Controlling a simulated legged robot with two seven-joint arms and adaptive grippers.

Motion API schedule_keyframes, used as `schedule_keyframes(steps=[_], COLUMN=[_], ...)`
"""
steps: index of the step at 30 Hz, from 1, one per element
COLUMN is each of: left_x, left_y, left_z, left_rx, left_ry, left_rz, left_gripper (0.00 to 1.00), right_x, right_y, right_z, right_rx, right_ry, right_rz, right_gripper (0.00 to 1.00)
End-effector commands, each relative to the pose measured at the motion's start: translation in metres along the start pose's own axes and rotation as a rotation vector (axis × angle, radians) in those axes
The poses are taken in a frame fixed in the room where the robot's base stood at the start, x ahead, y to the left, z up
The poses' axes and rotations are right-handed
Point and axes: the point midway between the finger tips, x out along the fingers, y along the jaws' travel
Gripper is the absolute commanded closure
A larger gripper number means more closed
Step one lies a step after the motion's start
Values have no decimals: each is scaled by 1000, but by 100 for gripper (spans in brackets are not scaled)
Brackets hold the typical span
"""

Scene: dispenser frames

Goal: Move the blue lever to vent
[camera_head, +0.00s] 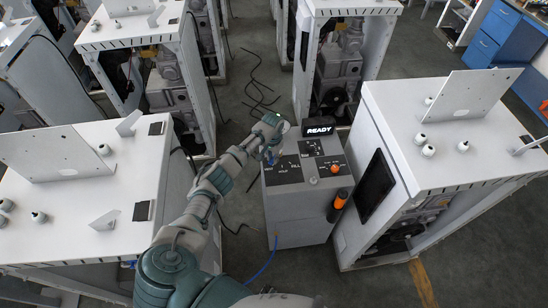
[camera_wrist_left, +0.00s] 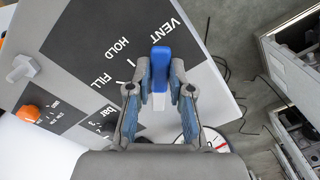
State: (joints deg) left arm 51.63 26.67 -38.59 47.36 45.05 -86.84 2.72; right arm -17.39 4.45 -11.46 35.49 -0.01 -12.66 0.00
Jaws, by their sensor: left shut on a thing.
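The blue lever (camera_wrist_left: 160,66) stands between the two fingertips of my left gripper (camera_wrist_left: 160,88) in the left wrist view. The fingers are shut on it from both sides. The lever is on a dark panel printed VENT, HOLD and FILL. VENT (camera_wrist_left: 167,28) lies just above the lever in that view; I cannot tell exactly which mark it points to. In the head view my left gripper (camera_head: 270,145) is over the left side of the grey dispenser console (camera_head: 300,228) and mostly hides the lever. My right gripper is not in view.
A round gauge (camera_wrist_left: 208,140) is partly hidden behind my gripper. White cabinets stand close on both sides; cables lie on the floor behind.

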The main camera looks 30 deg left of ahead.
Motion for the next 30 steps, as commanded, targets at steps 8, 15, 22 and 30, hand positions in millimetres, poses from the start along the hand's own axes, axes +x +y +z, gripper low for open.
schedule_keyframes(steps=[8,15,22,30], left_x=[0,0,-6,-59], left_y=[-1,0,0,-1], left_z=[0,0,-1,-2], left_rx=[2,1,2,2], left_ry=[-2,-1,2,5], left_rz=[-2,-1,0,-1], left_gripper=[75,54,54,54], right_x=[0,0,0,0], right_y=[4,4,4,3], right_z=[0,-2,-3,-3], right_rx=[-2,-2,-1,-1], right_ry=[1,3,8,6], right_rz=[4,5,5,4], right_gripper=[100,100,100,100])
